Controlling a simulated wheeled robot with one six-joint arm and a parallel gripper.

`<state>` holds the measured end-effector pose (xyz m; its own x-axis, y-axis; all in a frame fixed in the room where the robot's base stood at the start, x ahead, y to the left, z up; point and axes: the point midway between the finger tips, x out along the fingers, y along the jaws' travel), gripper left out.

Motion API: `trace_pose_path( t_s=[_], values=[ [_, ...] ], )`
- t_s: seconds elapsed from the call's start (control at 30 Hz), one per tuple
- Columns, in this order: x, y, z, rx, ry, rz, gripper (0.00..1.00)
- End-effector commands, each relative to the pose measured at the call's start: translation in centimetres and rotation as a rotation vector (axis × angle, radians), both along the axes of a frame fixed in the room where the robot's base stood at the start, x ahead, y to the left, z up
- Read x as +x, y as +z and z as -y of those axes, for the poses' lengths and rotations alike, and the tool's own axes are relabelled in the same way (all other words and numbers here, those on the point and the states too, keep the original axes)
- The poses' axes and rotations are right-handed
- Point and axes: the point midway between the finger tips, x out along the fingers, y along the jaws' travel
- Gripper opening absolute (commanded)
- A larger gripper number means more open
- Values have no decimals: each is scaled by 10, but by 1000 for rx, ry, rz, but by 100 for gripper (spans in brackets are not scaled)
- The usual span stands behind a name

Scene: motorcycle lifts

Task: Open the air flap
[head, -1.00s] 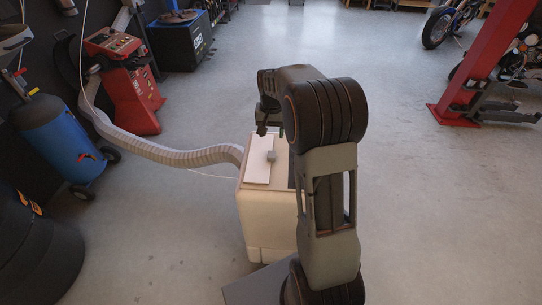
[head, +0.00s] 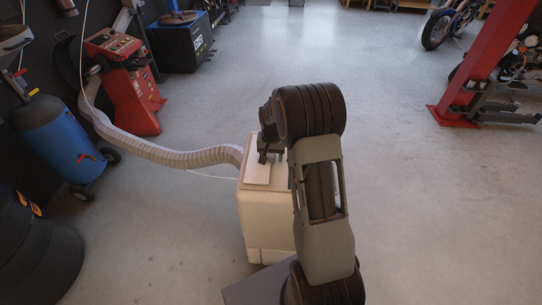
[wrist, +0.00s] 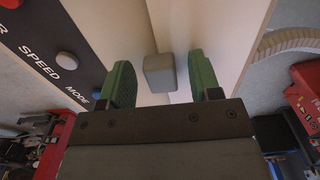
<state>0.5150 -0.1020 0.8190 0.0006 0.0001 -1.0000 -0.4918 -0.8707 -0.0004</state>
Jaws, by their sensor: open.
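The air flap (head: 257,173) is a pale panel on top of a cream box-shaped unit (head: 266,222) in the head view, and it looks closed and flat. In the wrist view the flap (wrist: 193,28) fills the upper middle, with a small grey knob (wrist: 160,74) on it. My gripper (wrist: 160,62) is open, with its two green-padded fingers on either side of the knob. Gaps show between the knob and both pads, wider on the left. In the head view my gripper (head: 264,157) is over the flap, and it hides the knob.
A ribbed hose (head: 170,155) runs from the unit to a red machine (head: 125,85). A dark panel with buttons (wrist: 60,50) lies beside the flap. A blue tank (head: 60,140) stands at left. Floor to the right is open up to a red lift post (head: 485,65).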

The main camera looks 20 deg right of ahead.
Motion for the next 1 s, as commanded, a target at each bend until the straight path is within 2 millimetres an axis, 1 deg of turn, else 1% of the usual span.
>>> trace_pose_path(
  t_s=[0.13,0.73,1.0],
  values=[
    [0,0,0,0,0,0,57],
    [0,0,0,0,0,0,0],
    [0,2,-1,-7,2,-4,0]
  ],
)
